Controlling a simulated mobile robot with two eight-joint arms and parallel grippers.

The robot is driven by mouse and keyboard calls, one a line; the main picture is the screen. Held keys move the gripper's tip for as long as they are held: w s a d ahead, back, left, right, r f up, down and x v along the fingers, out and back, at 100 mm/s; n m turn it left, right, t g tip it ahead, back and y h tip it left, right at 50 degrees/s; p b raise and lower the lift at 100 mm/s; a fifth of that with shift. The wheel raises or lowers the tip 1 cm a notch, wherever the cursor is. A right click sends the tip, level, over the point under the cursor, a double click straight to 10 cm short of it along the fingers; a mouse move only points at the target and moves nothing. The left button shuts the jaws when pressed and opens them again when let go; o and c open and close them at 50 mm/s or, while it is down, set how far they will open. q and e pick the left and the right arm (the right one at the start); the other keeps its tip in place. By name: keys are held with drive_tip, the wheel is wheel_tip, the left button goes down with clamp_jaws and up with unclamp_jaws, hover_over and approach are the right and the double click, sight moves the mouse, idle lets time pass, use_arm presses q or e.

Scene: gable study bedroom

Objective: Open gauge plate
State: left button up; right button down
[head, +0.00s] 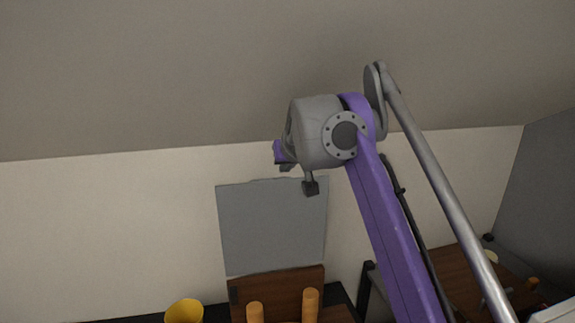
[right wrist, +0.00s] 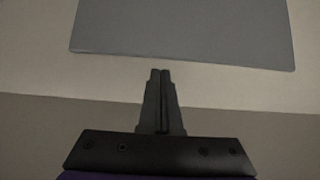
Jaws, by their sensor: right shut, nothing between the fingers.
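The likely gauge plate is a flat grey rectangular panel (head: 272,228) on the pale wall, in the middle of the head view. It looks flush with the wall, and I cannot make out a handle or hinge. In the right wrist view the grey panel (right wrist: 183,30) fills the top, with one edge in full sight. My right gripper (head: 284,158) is above the panel's top edge in the head view, its fingers mostly hidden by the wrist. In the right wrist view its fingers (right wrist: 161,72) are together, empty, and appear just short of the panel's edge. My left gripper is out of view.
A sloped ceiling (head: 180,70) meets the wall above the panel. Below stand a brown wooden board (head: 276,288), two orange cylindrical things (head: 310,303) and a yellow cup-like thing (head: 184,311). A brown surface (head: 465,275) with small items is at the lower right.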

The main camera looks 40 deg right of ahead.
sight(288, 182)
drive_tip(key=x, duration=0.5)
drive_tip(key=shift+s+b, duration=0.15)
drive_tip(key=shift+b, duration=0.15)
drive_tip(key=shift+t+h, duration=0.4)
drive_tip(key=shift+t, duration=0.5)
drive_tip(key=s+a, duration=0.1)
drive_tip(key=s, duration=0.1)
drive_tip(key=s+a, duration=0.1)
drive_tip(key=s, duration=0.1)
drive_tip(key=shift+s+a+r, duration=0.1)
drive_tip(key=shift+a+r, duration=0.15)
drive_tip(key=shift+s+a+f+t, duration=0.1)
drive_tip(key=shift+s+a+t, duration=0.2)
drive_tip(key=shift+s, duration=0.2)
